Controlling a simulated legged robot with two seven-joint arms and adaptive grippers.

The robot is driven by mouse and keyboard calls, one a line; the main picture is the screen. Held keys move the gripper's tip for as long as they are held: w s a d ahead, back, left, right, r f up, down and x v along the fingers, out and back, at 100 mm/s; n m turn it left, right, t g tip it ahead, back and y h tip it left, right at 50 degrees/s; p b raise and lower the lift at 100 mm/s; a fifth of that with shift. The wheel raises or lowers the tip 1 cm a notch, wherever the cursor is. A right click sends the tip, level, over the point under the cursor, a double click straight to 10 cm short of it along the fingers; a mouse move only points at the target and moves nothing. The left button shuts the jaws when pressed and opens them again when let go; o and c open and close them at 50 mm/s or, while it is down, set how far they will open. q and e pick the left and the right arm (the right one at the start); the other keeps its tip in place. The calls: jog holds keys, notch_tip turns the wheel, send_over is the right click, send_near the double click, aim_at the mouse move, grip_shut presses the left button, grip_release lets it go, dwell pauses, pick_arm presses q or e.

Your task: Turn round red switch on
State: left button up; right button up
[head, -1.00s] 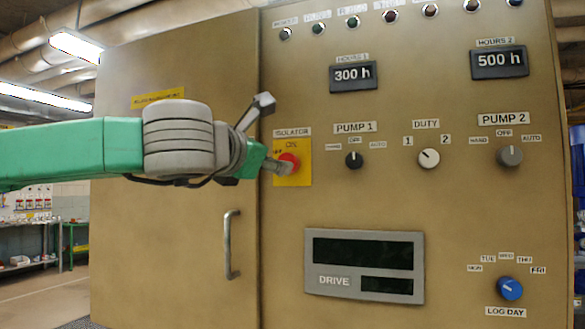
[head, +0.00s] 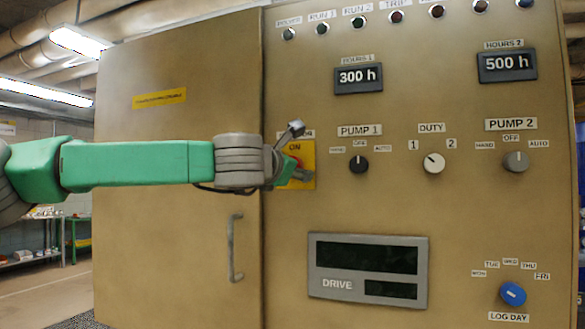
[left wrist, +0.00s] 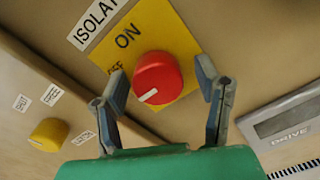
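The round red switch (left wrist: 157,77) sits on a yellow plate (left wrist: 172,22) marked ON and OFF, under the ISOLATOR label. Its white pointer mark faces the lower left in the left wrist view. In the head view the yellow plate (head: 309,152) shows, but the switch is mostly hidden behind my left gripper (head: 299,153). In the left wrist view my left gripper (left wrist: 162,82) is open, with one finger on each side of the switch. Gaps show between the fingers and the switch. My right gripper is in neither view.
The beige cabinet door (head: 180,115) with a handle (head: 235,248) is left of the switch. Right of it are the PUMP 1 knob (head: 358,164) and DUTY knob (head: 433,163); the DRIVE display (head: 367,270) is below. A yellow knob (left wrist: 48,134) shows in the left wrist view.

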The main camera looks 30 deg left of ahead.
pick_arm(q)
jog(key=shift+a, duration=0.25)
jog(key=c, duration=1)
jog(key=shift+d, duration=0.1)
